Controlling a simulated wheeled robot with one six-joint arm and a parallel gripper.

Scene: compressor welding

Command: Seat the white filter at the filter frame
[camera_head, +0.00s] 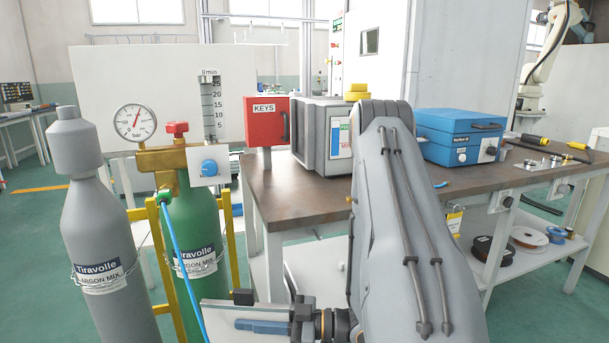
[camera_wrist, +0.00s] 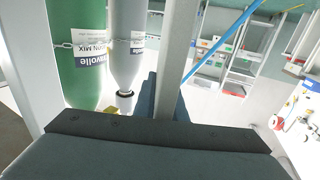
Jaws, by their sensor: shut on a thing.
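My gripper (camera_head: 245,325) is low in the head view, left of my arm and in front of the gas cylinders. Its blue finger lies against a flat, pale panel, which looks like the white filter (camera_head: 215,314); its lower part is cut off by the picture edge. In the wrist view, my gripper (camera_wrist: 166,108) is shut on this filter (camera_wrist: 182,50), which shows edge-on as a pale upright strip between the dark fingers. I cannot make out the filter frame in either view.
A grey cylinder (camera_head: 88,230) and a green cylinder (camera_head: 197,235) stand close by at left, with a blue hose (camera_head: 180,268) hanging in front. The workbench (camera_head: 290,200) carries a red key box (camera_head: 267,121), a grey machine (camera_head: 312,135) and a blue case (camera_head: 460,135).

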